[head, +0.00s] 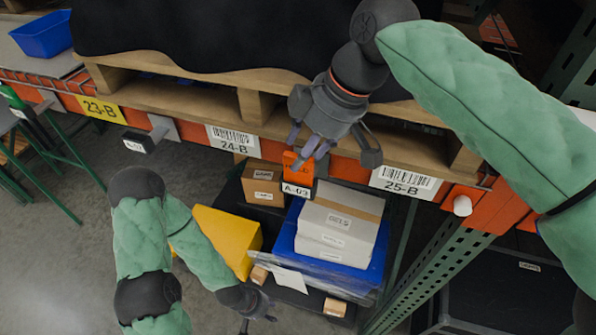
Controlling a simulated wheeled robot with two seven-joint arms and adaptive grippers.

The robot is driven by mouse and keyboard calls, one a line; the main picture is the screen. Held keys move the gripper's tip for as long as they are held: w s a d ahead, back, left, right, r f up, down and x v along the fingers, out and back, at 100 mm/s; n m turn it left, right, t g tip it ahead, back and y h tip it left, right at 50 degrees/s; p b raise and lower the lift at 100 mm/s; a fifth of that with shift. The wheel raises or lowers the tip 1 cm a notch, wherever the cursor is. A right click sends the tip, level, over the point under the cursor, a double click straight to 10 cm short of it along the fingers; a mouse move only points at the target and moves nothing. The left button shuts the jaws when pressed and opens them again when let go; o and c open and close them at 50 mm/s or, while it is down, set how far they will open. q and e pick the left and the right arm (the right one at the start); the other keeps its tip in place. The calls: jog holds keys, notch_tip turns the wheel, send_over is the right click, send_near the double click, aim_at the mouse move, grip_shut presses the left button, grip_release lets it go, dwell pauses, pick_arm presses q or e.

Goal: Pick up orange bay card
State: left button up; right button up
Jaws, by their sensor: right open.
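The orange bay card (298,166), with dark print on it, stands upright at the orange shelf beam, above a small label reading A-03 (296,190). My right gripper (331,150) is open in front of the beam. Its fingers reach down close to the card and overlap its right edge in the picture; I cannot tell whether they touch it. My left gripper (257,312) is low in the picture, near the bottom edge, away from the card. Its fingertips are partly cut off, so its opening is unclear.
Below the beam are a blue tote (285,240) with a white box (340,215), cardboard boxes (263,180) and a yellow bin (226,240). A pallet (180,95) sits above the beam. A perforated post (425,270) stands at right. Open floor (60,270) lies at left.

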aim_at(298, 174)
jog(key=shift+w+a+f, duration=0.3)
jog(key=shift+f, duration=0.3)
jog(key=x, duration=0.3)
jog(key=shift+d+f+p, duration=0.1)
jog(key=shift+p, duration=0.3)
jog(key=shift+w+a+f, duration=0.15)
jog(key=shift+a+f, duration=0.1)
jog(key=shift+f, duration=0.25)
grip_shut()
